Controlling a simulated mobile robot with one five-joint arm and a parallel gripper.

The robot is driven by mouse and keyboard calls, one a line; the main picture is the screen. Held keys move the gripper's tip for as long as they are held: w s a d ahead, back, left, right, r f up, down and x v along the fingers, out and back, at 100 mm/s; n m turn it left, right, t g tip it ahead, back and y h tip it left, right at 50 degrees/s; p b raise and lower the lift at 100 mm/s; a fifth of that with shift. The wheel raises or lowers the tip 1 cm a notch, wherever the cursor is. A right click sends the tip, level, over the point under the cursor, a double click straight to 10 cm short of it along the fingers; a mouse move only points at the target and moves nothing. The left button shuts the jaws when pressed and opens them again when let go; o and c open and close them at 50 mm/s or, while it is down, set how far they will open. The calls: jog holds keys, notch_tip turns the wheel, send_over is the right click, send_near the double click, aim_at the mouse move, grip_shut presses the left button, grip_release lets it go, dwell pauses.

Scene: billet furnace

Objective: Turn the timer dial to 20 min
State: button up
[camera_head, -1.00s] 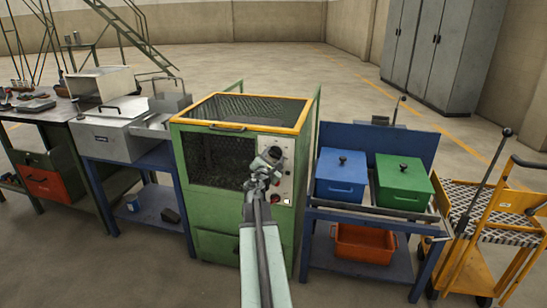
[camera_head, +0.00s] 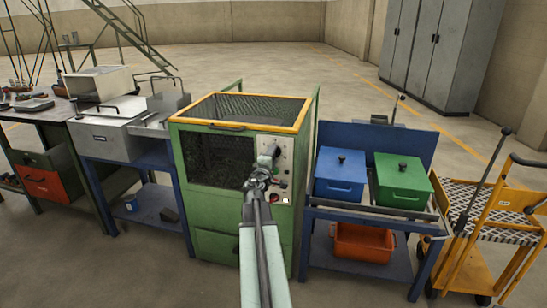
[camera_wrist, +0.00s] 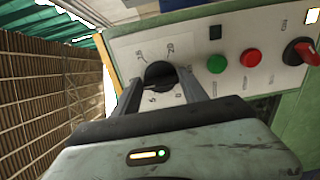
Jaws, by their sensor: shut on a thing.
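The timer dial (camera_wrist: 159,73) is a round black knob on a pale panel (camera_wrist: 195,40), with printed numbers around it; a 20 shows above it in the wrist view. The dial's pointer is too dark and covered to read its setting. My gripper (camera_wrist: 157,86) has one finger on each side of the dial and is shut on it.
Beside the dial in the wrist view are a green button (camera_wrist: 217,64), a red button (camera_wrist: 250,58) and a red rotary switch (camera_wrist: 299,52). The cabinet's mesh front (camera_wrist: 50,90) lies left of the panel. A blue box (camera_head: 340,178) and a green box (camera_head: 402,184) stand right.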

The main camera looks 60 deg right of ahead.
jog(key=m, duration=1.6)
jog(key=w+m, duration=0.1)
jog(key=m, duration=0.7)
jog(key=shift+a+f, duration=0.2)
jog(key=shift+f, duration=0.05)
dwell(0.3)
jog(key=o, duration=1.4)
jog(key=shift+s, duration=0.1)
